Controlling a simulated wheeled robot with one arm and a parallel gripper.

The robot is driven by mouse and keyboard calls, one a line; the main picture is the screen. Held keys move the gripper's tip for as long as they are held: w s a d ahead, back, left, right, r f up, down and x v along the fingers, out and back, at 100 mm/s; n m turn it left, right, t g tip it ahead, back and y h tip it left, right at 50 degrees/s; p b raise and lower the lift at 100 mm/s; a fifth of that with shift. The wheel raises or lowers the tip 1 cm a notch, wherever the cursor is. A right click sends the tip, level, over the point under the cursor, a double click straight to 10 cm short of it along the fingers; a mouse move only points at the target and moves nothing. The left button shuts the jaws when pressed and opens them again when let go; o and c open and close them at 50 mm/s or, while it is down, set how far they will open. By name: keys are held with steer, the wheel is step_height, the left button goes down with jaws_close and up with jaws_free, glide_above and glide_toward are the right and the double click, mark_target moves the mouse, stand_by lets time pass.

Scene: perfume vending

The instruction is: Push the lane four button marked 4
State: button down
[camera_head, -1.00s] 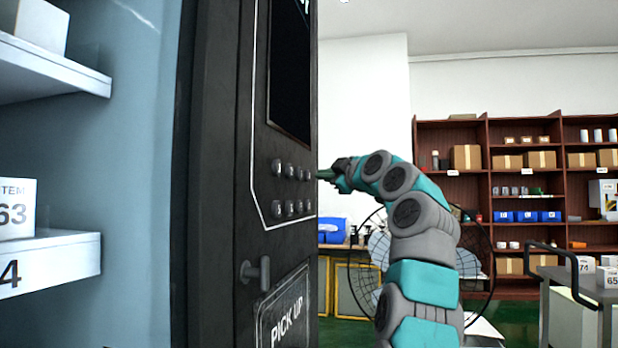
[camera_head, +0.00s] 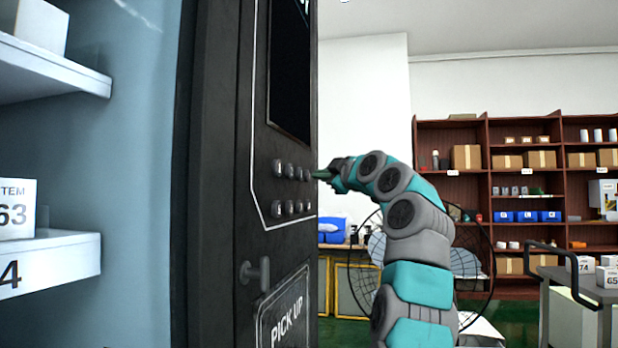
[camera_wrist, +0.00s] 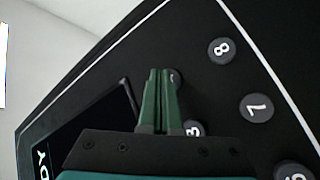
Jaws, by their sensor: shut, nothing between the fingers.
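The black vending panel (camera_head: 262,225) has two rows of round grey buttons, seen at a slant in the head view. The wrist view shows buttons marked 8 (camera_wrist: 221,50), 7 (camera_wrist: 257,107) and 6 (camera_wrist: 293,172), and part of 3 (camera_wrist: 193,128). Another button (camera_wrist: 177,76), beside 3 and across from 8, is mostly hidden behind my fingertips; its mark is not readable, but its place fits 4. My gripper (camera_head: 318,174) is shut and empty, its green fingers (camera_wrist: 160,75) pointing at that button. I cannot tell whether they touch it.
A dark screen (camera_head: 290,70) is above the buttons. A handle (camera_head: 256,273) and a pick-up flap (camera_head: 284,315) are below. Shelves with boxes (camera_head: 466,157) and a fan (camera_head: 470,262) stand behind my arm.

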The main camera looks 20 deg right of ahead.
steer(key=shift+w+a, duration=0.25)
steer(key=shift+a, duration=0.1)
stand_by(0.7)
steer(key=shift+s+d, duration=0.45)
steer(key=shift+d, duration=0.25)
stand_by(0.4)
steer(key=s+d, duration=0.1)
steer(key=d, duration=0.1)
steer(key=s+d, duration=0.2)
steer(key=shift+p, duration=0.3)
stand_by(0.7)
